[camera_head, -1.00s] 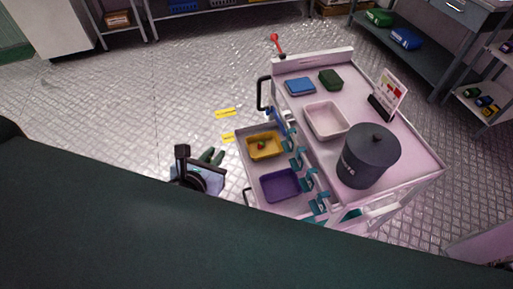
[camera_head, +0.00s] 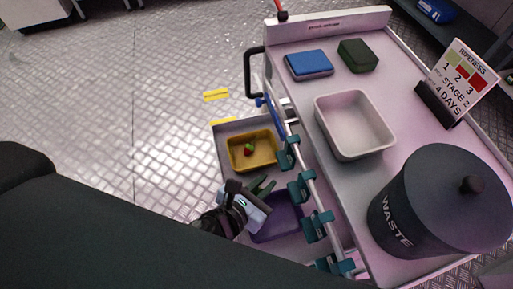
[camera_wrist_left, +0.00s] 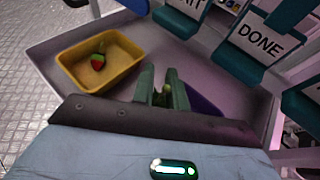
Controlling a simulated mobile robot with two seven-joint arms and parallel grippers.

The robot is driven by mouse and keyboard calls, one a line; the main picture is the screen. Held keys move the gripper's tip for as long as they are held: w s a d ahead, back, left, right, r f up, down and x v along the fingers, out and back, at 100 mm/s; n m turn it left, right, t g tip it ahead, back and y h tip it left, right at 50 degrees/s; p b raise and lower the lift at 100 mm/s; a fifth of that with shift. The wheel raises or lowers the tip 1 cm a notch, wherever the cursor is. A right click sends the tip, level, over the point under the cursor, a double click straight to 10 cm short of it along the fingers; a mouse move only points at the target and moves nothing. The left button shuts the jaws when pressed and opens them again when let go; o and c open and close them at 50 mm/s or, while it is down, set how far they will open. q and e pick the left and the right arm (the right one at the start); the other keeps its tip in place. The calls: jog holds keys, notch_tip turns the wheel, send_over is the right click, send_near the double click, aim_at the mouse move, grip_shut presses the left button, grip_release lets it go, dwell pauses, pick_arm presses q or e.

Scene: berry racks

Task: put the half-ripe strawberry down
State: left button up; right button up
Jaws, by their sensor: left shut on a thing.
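My left gripper (camera_head: 263,187) is over the drawer, at the edge of the purple tray (camera_head: 287,222). In the left wrist view its green fingers (camera_wrist_left: 163,88) are shut on a small greenish thing (camera_wrist_left: 167,90), by the task the half-ripe strawberry. The fingers hide most of it, so its colouring is unclear. The purple tray shows partly behind the fingers in the wrist view (camera_wrist_left: 205,106). A red strawberry with a green part (camera_head: 249,149) lies in the yellow tray (camera_head: 234,163), apart from my gripper; it also shows in the wrist view (camera_wrist_left: 98,61). My right gripper is out of view.
The drawer (camera_head: 222,129) sits beside a cart (camera_head: 335,75). Teal hooks or clips (camera_head: 300,187) line the cart's near edge. On top are a pale tray (camera_head: 377,150), a dark waste bin (camera_head: 430,205), a ripeness sign (camera_head: 462,80), and blue (camera_head: 309,64) and green (camera_head: 358,55) blocks.

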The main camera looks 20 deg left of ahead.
aim_at(257, 151)
pick_arm(q)
jog(key=shift+w+d+f, duration=0.2)
jog(key=shift+w+d, duration=0.05)
jog(key=shift+w, duration=0.05)
jog(key=shift+w+a, duration=0.1)
jog(key=shift+w, duration=0.1)
jog(key=w+a, duration=0.2)
jog(key=w, duration=0.2)
jog(key=w+a+f+b, duration=0.1)
jog(key=w+a, duration=0.1)
jog(key=w, duration=0.3)
jog(key=w+a, duration=0.2)
jog(key=w, duration=0.2)
jog(key=shift+w+a+f, duration=0.2)
jog(key=shift+a, duration=0.05)
grip_shut()
jog(key=shift+w+a+b, duration=0.15)
jog(key=shift+w+b, duration=0.15)
jog(key=shift+s+f+b, duration=0.1)
jog(key=shift+f+b, duration=0.5)
jog(key=shift+f, duration=1.15)
jog(key=shift+f, duration=0.2)
